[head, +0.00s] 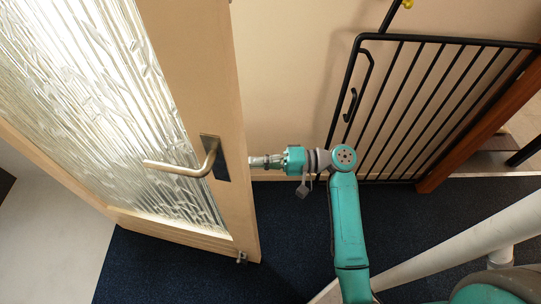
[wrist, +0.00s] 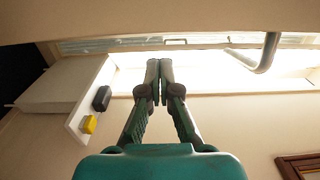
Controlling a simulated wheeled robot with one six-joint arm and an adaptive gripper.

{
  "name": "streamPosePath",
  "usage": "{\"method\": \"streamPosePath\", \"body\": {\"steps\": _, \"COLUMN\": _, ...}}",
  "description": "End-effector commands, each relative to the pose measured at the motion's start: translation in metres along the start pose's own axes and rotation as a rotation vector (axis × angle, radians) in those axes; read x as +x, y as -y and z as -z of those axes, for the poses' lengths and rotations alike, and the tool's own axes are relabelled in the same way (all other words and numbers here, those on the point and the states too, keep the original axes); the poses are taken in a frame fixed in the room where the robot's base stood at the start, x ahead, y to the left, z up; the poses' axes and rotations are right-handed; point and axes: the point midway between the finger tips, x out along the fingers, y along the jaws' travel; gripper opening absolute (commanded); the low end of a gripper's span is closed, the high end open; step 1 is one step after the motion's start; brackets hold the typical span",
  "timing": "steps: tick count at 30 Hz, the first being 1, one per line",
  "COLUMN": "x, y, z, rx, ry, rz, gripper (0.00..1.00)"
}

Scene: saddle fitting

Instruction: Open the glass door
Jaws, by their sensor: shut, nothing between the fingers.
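The glass door (head: 222,75) has a pale wooden frame and a textured glass pane (head: 95,110). It fills the left of the head view, and its handle-side edge stands clear of any door frame in view. Its metal lever handle (head: 185,167) points left from a dark plate. It also shows at the upper right of the wrist view (wrist: 262,56). My gripper (head: 252,162) is at the door's free edge, right of the handle and not on it. I cannot tell whether it touches the door. In the wrist view, the fingertips (wrist: 160,68) are together and empty.
A black barred gate (head: 425,105) stands at the wall to the right, beside a brown wooden post (head: 480,120). Dark blue carpet (head: 285,235) is clear in front of the door. The wrist view shows a white ledge (wrist: 88,100) with black and yellow blocks.

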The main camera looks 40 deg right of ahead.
Motion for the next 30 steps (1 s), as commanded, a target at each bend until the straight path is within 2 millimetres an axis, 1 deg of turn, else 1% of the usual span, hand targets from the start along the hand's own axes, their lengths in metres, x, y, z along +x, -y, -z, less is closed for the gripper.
{"method": "streamPosePath", "body": {"steps": 1, "x": 0.002, "y": 0.000, "z": -0.006, "rx": 0.000, "ry": 0.000, "rz": 0.000, "gripper": 0.00}}
{"method": "streamPosePath", "body": {"steps": 3, "x": 0.003, "y": 0.000, "z": -0.013, "rx": 0.000, "ry": 0.000, "rz": 0.000, "gripper": 0.00}}
{"method": "streamPosePath", "body": {"steps": 6, "x": 0.005, "y": 0.000, "z": -0.019, "rx": -0.001, "ry": 0.001, "rz": 0.000, "gripper": 0.00}}
{"method": "streamPosePath", "body": {"steps": 10, "x": 0.005, "y": 0.001, "z": -0.022, "rx": -0.001, "ry": 0.000, "rz": 0.000, "gripper": 0.00}}
{"method": "streamPosePath", "body": {"steps": 19, "x": 0.005, "y": 0.000, "z": -0.022, "rx": -0.001, "ry": 0.000, "rz": 0.000, "gripper": 0.00}}
{"method": "streamPosePath", "body": {"steps": 22, "x": 0.007, "y": -0.001, "z": -0.027, "rx": 0.001, "ry": -0.003, "rz": 0.001, "gripper": 0.00}}
{"method": "streamPosePath", "body": {"steps": 26, "x": 0.014, "y": -0.003, "z": -0.043, "rx": 0.005, "ry": -0.018, "rz": 0.002, "gripper": 0.00}}
{"method": "streamPosePath", "body": {"steps": 30, "x": 0.023, "y": -0.005, "z": -0.064, "rx": 0.006, "ry": -0.044, "rz": 0.003, "gripper": 0.00}}
